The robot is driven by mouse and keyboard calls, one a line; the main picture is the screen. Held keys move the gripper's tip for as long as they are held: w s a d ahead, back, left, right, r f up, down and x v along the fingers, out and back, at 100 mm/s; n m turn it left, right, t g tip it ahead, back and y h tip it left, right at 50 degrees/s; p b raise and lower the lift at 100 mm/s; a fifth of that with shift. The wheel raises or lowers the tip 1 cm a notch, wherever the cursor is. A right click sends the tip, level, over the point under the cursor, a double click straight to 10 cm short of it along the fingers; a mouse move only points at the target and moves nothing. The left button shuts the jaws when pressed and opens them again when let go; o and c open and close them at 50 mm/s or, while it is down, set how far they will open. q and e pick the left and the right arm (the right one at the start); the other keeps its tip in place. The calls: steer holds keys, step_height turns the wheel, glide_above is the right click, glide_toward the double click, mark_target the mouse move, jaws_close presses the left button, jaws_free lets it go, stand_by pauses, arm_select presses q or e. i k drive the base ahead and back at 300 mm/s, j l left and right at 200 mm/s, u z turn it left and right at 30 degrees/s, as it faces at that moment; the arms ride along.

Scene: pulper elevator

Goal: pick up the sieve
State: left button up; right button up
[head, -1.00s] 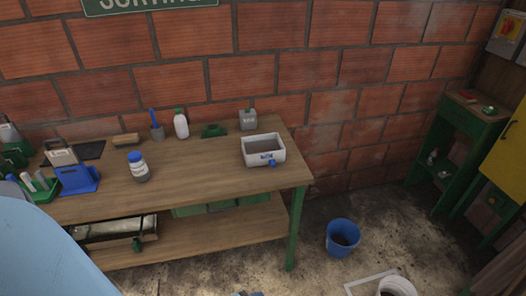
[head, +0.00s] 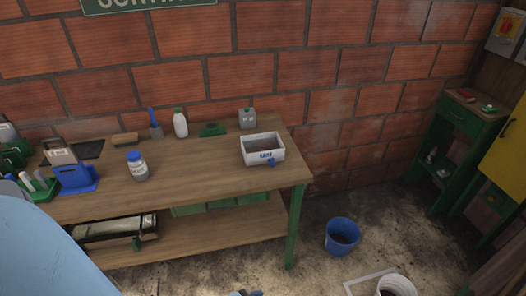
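I cannot pick out a sieve for certain in the head view. A small piece of something grey and blue shows at the bottom edge, too little to identify. Neither of my grippers can be made out. A large pale blue shape fills the lower left corner and hides the bench's front left part.
On the bench stand a blue-lidded jar (head: 138,168), a white bottle (head: 180,124), a grey canister (head: 247,119) and a blue stand (head: 76,178). A blue bucket (head: 341,238) and a white bucket (head: 397,286) are on the floor. A green cabinet (head: 455,135) is at right.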

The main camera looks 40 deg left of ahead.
mark_target(256, 149)
steer(key=i+u, duration=0.15)
steer(key=u, duration=0.25)
steer(key=i+j+u, duration=0.1)
steer(key=u, duration=0.35)
steer(key=i+u, duration=0.15)
steer(key=u, duration=0.25)
steer(key=i+l+u, duration=0.45)
steer(key=i+l, duration=0.6)
steer(key=i, duration=0.15)
